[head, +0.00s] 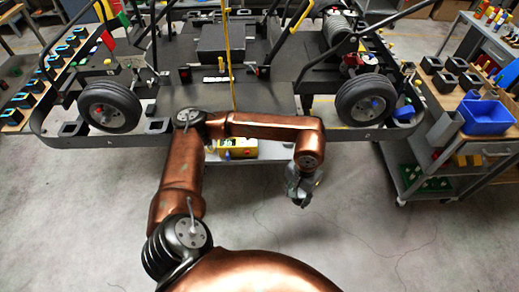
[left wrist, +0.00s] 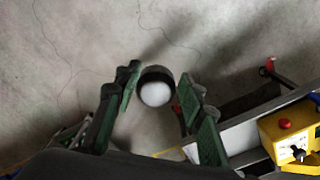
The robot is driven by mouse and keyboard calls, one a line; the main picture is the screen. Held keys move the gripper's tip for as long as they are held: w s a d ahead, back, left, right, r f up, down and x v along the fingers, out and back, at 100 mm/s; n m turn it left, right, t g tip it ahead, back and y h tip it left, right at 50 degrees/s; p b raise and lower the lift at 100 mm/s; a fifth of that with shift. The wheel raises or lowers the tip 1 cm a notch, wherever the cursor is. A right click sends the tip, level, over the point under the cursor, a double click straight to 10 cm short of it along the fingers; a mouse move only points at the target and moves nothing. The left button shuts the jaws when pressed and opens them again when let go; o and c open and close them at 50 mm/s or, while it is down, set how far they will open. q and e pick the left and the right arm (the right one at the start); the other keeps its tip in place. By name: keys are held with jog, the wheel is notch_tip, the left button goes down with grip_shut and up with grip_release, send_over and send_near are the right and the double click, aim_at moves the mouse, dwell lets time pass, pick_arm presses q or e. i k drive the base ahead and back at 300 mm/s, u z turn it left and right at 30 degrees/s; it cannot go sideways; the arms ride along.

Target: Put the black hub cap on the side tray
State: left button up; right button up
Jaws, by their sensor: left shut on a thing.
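My left gripper (head: 303,193) hangs over bare floor in front of the kart. In the left wrist view its two green-padded fingers (left wrist: 158,97) are shut on a small round cap (left wrist: 157,74), black at the rim with a pale round face, which I take for the black hub cap. In the head view I cannot make it out. A pale grey tray (head: 258,155) sticks out below the kart's front edge, left of the gripper; I take it for the side tray. It also shows in the left wrist view (left wrist: 235,138). My right gripper is not in view.
A yellow box (head: 222,150) with a red button (left wrist: 285,124) is at the grey tray. The kart's black bumper rail (head: 270,137) and right wheel (head: 365,100) are beyond the gripper. A cart with a blue bin (head: 486,117) stands right. The floor between is clear.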

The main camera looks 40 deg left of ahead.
aim_at(268, 145)
jog(key=u, duration=0.95)
jog(key=i, duration=0.2)
jog(key=u, duration=0.05)
